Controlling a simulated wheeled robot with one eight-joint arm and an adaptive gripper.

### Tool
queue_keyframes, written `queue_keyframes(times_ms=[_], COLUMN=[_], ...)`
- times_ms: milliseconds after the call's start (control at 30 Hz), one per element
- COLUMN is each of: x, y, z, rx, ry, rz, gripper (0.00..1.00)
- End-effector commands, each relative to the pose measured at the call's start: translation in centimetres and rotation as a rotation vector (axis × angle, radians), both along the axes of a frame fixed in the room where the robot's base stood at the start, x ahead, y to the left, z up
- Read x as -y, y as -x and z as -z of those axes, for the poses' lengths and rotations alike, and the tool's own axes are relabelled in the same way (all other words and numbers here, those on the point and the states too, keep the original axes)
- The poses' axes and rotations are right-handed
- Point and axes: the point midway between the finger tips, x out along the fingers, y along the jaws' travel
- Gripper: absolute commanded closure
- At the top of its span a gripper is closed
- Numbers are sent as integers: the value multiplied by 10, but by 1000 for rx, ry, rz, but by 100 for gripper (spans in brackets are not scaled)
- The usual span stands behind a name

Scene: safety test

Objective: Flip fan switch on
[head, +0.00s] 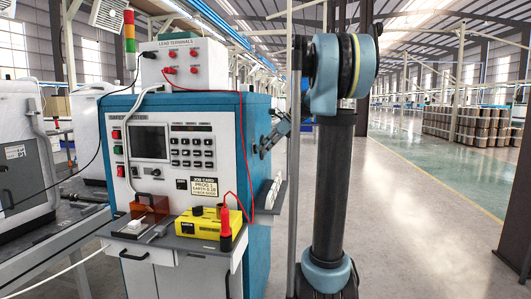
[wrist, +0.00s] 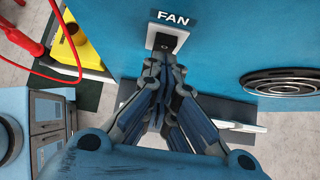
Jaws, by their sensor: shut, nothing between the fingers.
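The fan switch (wrist: 166,42) is a dark rocker in a pale plate on the blue side wall of the test cabinet, under a label (wrist: 173,18) reading FAN. It shows at the top middle of the wrist view; whether it is on or off I cannot tell. In the head view my gripper (head: 262,152) is at the right side of the blue cabinet (head: 256,112), where the switch is not visible.
A round dark fan grille (wrist: 283,81) is on the same wall, to the right. A grey side shelf (head: 269,200) juts out below my gripper. On the front ledge are a yellow device (head: 207,222) and a red probe (head: 226,222) with a red cable.

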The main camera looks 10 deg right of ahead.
Motion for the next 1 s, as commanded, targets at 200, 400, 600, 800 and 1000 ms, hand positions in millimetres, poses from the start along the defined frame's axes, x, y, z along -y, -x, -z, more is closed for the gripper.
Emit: queue_keyframes(times_ms=[200,400,600,800,1000], x=[-3,6,36,60,77], y=[-1,1,7,13,19], z=[-2,-3,-7,-40,-68], rx=[1,1,-2,-1,-2], ry=[-8,-7,-5,-3,-3], rz=[-3,-2,-3,-1,-5], gripper=[100,100,100,100,100])
